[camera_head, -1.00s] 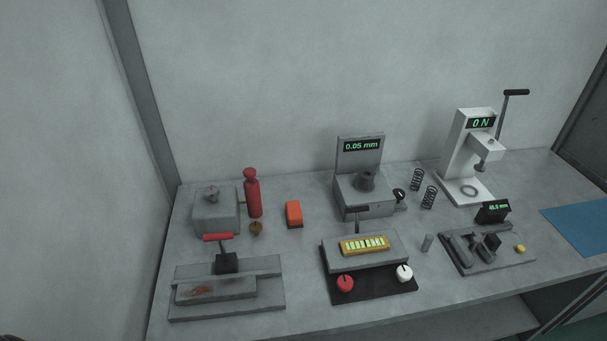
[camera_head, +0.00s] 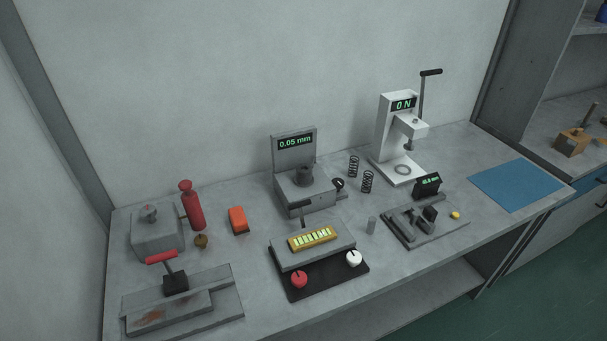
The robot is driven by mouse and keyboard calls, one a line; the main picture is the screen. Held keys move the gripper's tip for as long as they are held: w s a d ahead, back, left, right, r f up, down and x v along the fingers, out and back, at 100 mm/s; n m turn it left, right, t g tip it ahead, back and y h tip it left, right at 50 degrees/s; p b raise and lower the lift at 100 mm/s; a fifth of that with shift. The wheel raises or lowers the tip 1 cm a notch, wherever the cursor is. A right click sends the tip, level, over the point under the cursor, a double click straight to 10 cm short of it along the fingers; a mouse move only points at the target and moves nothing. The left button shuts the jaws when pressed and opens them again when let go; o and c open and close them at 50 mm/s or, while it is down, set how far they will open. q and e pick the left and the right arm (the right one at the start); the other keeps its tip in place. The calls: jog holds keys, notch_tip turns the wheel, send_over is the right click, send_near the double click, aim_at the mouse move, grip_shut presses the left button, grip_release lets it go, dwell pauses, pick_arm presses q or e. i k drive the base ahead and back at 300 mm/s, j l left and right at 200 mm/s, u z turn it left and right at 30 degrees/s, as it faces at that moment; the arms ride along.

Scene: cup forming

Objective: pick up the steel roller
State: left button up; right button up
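Neither of my grippers is in view.
The grey bench (camera_head: 255,262) also holds a white press reading 0 N (camera_head: 394,135), a gauge reading 0.05 mm (camera_head: 295,150), two springs (camera_head: 367,182), a red bottle (camera_head: 194,210), an orange block (camera_head: 238,220) and a red-handled device (camera_head: 175,283). A blue mat (camera_head: 516,185) lies at the right.

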aim_at(302, 177)
jog(key=i+l+u, duration=0.1)
jog(key=l+u, duration=0.35)
jog(key=l, duration=0.15)
jog(key=l+u, duration=0.4)
jog(key=l, duration=0.15)
jog(key=k+l+u, duration=0.1)
jog(key=l+u, duration=0.35)
jog(key=l, duration=0.15)
